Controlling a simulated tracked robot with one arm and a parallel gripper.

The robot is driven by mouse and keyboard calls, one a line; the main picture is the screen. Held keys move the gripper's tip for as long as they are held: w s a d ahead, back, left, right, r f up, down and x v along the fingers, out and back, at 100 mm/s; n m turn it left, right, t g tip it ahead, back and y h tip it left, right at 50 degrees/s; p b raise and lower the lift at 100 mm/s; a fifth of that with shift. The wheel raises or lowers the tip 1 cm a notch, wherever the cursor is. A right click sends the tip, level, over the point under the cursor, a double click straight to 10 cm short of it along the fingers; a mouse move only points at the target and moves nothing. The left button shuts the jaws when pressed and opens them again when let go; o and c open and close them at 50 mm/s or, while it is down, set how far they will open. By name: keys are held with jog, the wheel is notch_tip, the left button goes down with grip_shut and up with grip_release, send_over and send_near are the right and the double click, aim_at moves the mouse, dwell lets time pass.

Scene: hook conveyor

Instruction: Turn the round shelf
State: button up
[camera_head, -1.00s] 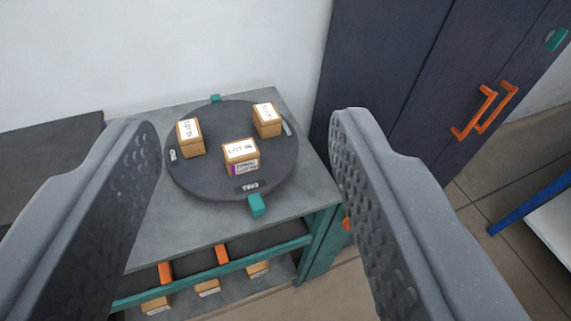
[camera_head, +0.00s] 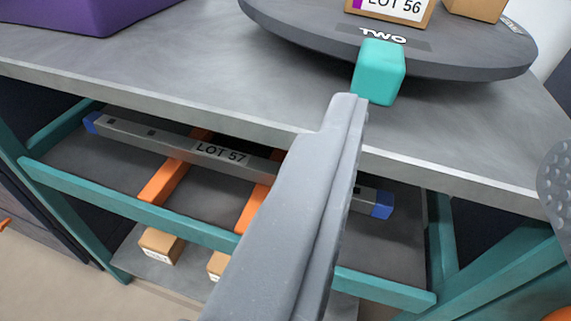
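The round shelf (camera_head: 300,29) is a dark disc on the grey table top, cut off by the upper edge of the view. Its rim label reads "TWO", and a teal knob (camera_head: 380,72) sticks out just below it. A box marked LOT 56 (camera_head: 412,12) and part of another box (camera_head: 475,8) stand on it. My gripper (camera_head: 450,140) is open and empty. Its left finger's tip is just below the knob in the picture; I cannot tell if they touch. Its right finger shows only partly at the right edge.
The table's front edge (camera_head: 225,118) runs below the shelf. Under it is a teal frame (camera_head: 130,207) with orange rails, a grey bar marked LOT 57 (camera_head: 222,153) and small boxes (camera_head: 160,246). A purple container (camera_head: 85,15) stands at the upper left.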

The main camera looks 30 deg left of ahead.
aim_at(377, 85)
notch_tip(377, 85, down, 4)
jog(key=s+a+r+y, duration=0.1)
jog(key=s, duration=0.1)
jog(key=shift+m+t, duration=0.3)
jog(key=shift+m, duration=0.1)
jog(key=x, duration=1.3)
jog(key=shift+w+a+f+b, duration=0.15)
jog(key=shift+w+f+b, duration=0.05)
jog(key=shift+b, duration=0.2)
grip_shut()
